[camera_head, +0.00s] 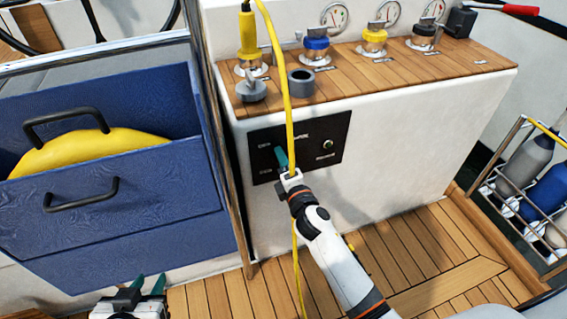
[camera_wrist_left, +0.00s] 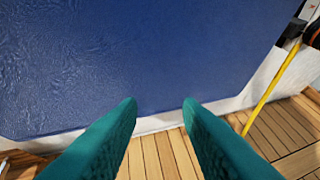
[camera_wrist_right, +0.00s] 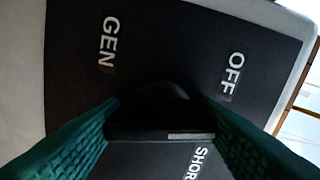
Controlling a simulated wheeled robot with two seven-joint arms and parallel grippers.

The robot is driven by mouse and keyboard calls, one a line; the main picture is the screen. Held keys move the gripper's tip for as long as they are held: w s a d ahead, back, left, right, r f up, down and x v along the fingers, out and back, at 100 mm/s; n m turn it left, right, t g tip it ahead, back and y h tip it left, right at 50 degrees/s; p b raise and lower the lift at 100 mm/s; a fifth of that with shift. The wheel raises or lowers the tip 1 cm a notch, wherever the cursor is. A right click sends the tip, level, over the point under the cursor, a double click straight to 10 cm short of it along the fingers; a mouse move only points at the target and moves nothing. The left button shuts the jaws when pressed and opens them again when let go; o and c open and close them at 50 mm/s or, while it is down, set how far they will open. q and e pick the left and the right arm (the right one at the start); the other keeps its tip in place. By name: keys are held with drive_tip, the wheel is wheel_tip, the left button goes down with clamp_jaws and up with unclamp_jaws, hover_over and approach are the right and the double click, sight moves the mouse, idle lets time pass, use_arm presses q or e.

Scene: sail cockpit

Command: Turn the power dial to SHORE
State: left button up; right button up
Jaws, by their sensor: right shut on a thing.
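The black power panel (camera_head: 326,136) is on the white cockpit wall, with labels too small to read in the head view. The right wrist view shows GEN (camera_wrist_right: 107,42), OFF (camera_wrist_right: 234,75) and a partly covered SHORE (camera_wrist_right: 195,160). The black dial (camera_wrist_right: 150,122) sits between the green fingers of my right gripper (camera_wrist_right: 160,135), which is shut on it. A pale mark on the dial points right in that view, between OFF and SHORE. In the head view my right gripper (camera_head: 286,160) hides the dial. My left gripper (camera_head: 140,284) is open and empty, low before the blue locker.
A yellow cable (camera_head: 285,90) hangs from a yellow plug (camera_head: 248,35) past the panel, close to my right gripper. A blue locker (camera_head: 130,200) with black handles stands left. A bottle rack (camera_head: 515,175) stands right. The wooden shelf (camera_head: 440,65) holds capped fittings.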

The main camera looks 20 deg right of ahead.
drive_tip(key=shift+m, duration=0.9)
drive_tip(key=shift+m+p, duration=0.35)
drive_tip(key=shift+m, duration=0.65)
drive_tip(key=m+p, duration=0.2)
drive_tip(key=m, duration=0.3)
drive_tip(key=shift+m, duration=0.7)
use_arm(q)
drive_tip(key=s+a+f+g+y, duration=0.1)
drive_tip(key=s+a+f+g, duration=0.1)
drive_tip(key=s, duration=0.3)
drive_tip(key=s+a+f+g+y+p, duration=0.1)
drive_tip(key=s+a+f+g, duration=0.1)
drive_tip(key=s+g, duration=0.3)
drive_tip(key=shift+s+g, duration=0.3)
drive_tip(key=shift+s, duration=0.25)
use_arm(e)
drive_tip(key=shift+m, duration=0.6)
drive_tip(key=shift+f, duration=0.1)
drive_tip(key=o, duration=1)
drive_tip(key=shift+s, duration=0.15)
